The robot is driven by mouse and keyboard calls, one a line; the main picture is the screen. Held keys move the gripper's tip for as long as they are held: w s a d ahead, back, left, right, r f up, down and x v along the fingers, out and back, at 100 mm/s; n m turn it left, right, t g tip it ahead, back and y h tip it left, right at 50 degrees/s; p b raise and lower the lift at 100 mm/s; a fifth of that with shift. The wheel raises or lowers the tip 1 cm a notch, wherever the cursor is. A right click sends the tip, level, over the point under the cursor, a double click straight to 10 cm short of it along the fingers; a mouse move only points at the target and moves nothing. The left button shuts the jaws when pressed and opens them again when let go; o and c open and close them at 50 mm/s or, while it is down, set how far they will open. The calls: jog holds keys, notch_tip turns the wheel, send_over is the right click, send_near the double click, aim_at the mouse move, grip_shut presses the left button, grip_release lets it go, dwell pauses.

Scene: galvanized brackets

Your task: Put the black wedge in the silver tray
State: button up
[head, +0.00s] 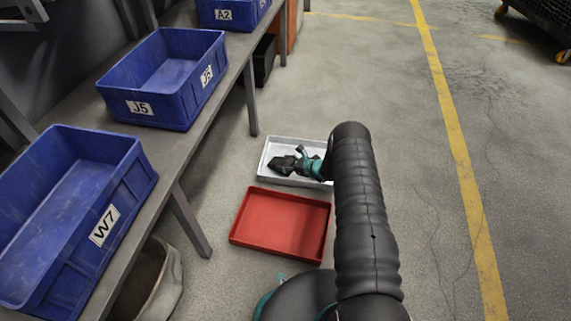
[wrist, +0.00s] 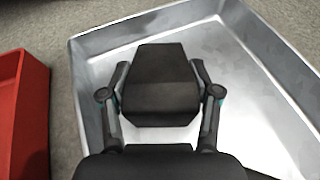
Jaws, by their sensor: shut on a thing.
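The black wedge (wrist: 160,82) is between the two fingers of my gripper (wrist: 160,100) in the wrist view, and the fingers are shut on its sides. The silver tray (head: 264,157) is on the floor, and its metal floor and walls also fill much of the wrist view (wrist: 245,125). My gripper (head: 294,163) and the wedge (head: 281,164) are over the inside of the tray in the head view. I cannot tell whether the wedge touches the tray's bottom. My arm hides the tray's right end in the head view.
An empty red tray (head: 280,251) lies on the floor just in front of the silver tray, and its edge shows at left in the wrist view (wrist: 38,120). A grey bench (head: 172,160) with blue bins (head: 150,110) stands at left. The floor at right is open.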

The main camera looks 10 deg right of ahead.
jog(key=shift+f, duration=0.15)
jog(key=o, duration=1.6)
